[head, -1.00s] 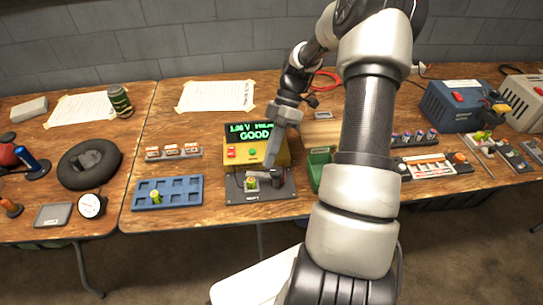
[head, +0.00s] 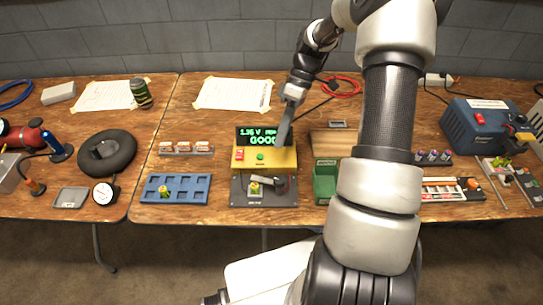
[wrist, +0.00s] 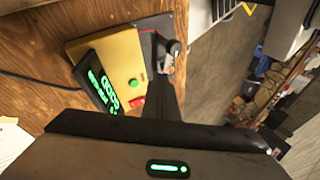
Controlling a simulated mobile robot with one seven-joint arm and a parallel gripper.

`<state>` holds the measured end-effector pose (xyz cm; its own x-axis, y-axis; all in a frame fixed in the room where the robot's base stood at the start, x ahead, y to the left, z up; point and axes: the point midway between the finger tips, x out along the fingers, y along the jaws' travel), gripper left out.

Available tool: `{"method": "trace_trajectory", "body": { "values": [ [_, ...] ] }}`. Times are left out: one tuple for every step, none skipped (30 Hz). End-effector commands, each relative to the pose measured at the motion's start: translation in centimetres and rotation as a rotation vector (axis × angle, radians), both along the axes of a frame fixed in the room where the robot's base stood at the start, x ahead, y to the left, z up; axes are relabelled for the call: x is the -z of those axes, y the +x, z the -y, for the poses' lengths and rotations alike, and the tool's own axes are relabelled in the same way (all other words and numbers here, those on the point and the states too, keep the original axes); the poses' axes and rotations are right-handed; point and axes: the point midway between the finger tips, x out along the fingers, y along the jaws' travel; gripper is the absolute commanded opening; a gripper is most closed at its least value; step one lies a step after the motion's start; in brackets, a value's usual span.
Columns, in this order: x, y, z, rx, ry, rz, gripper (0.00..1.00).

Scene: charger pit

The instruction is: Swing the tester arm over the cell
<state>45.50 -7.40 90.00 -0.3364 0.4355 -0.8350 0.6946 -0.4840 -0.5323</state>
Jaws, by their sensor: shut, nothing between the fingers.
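The yellow tester (head: 275,158) stands mid-table with its green display reading about 1.35 V and GOOD, partly hidden by my gripper. Its dark base plate (head: 284,199) lies in front. A small green-and-yellow cell (head: 254,189) sits in the holder on that plate. The dark tester arm (head: 268,181) reaches left from its pivot, its end at or over the back of the cell; exact contact is too small to tell. My gripper (head: 282,140) is shut and empty, above the tester in front of the display. The wrist view shows the tester (wrist: 125,65) beyond my gripper.
A blue tray (head: 176,197) with one cell in it is left of the tester. A green bin (head: 325,184) is close on the right. A cell rack (head: 187,148) is behind left. The table's front edge runs close below the plate.

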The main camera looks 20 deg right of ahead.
Motion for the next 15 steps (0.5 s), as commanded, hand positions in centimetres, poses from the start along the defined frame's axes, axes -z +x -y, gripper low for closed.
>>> {"method": "trace_trajectory", "body": {
  "values": [
    [-0.3, 0.4, -0.3, 0.115, -0.076, -0.059, 0.0],
    [-0.4, 0.6, -0.3, 0.195, -0.125, -0.097, 0.0],
    [-0.5, 0.9, -0.4, 0.302, -0.188, -0.146, 0.0],
    [-0.6, 1.1, -0.4, 0.384, -0.234, -0.179, 0.0],
    [-0.7, 1.3, -0.5, 0.466, -0.281, -0.212, 0.0],
    [-0.8, 1.6, -0.6, 0.576, -0.34, -0.253, 0.0],
    [-0.9, 1.9, -0.6, 0.659, -0.383, -0.28, 0.0],
    [-1.0, 2.1, -0.6, 0.738, -0.424, -0.305, 0.0],
    [-1.2, 2.4, -0.7, 0.84, -0.474, -0.337, 0.0],
    [-1.3, 2.6, -0.7, 0.912, -0.508, -0.357, 0.0],
    [-1.4, 2.8, -0.8, 0.98, -0.538, -0.376, 0.0],
    [-1.5, 3.0, -0.8, 1.062, -0.574, -0.398, 0.0],
    [-1.6, 3.1, -0.8, 1.117, -0.597, -0.412, 0.0],
    [-1.7, 3.3, -0.9, 1.166, -0.617, -0.424, 0.0],
    [-1.8, 3.4, -0.9, 1.221, -0.639, -0.437, 0.0]
  ]
}}
